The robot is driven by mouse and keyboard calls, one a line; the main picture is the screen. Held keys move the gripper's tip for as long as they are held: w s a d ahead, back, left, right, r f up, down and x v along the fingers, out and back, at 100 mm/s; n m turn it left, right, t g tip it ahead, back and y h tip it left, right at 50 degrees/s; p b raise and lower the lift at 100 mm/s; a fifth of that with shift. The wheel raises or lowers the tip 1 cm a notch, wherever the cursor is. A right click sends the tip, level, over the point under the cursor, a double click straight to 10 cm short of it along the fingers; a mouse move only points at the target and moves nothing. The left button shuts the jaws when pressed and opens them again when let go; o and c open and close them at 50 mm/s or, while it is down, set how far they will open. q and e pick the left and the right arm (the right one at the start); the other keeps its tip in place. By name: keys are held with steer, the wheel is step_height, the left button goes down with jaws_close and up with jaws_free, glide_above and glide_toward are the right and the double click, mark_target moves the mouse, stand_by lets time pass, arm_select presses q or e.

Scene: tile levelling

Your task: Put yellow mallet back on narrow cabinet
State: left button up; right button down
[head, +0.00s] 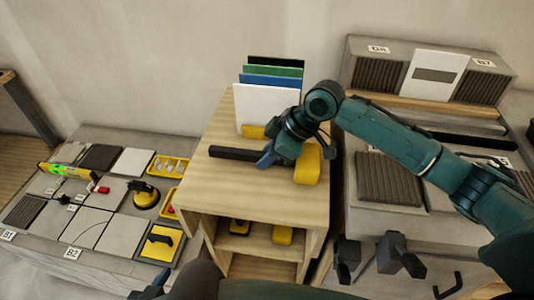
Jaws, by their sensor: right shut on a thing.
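The yellow mallet has a black handle (233,153) pointing left and a yellow head (308,165) at right. It is over the top of the narrow wooden cabinet (225,190), in the middle of the head view. My right gripper (272,157) is shut on the mallet's handle, close to the head, and hides part of it. I cannot tell whether the mallet touches the cabinet top or is held just above it. My left gripper is not in view.
Coloured panels in a yellow holder (253,131) stand at the cabinet's back, close to my right gripper. Yellow-and-black tools (240,227) sit on its shelf below. A low tiled bench (95,195) is at left, a grey bench with ribbed tiles (388,180) at right.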

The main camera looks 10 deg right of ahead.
steer(key=shift+f, duration=0.1)
stand_by(0.3)
steer(key=c, duration=1.2)
jaws_free()
steer(key=shift+f, duration=0.1)
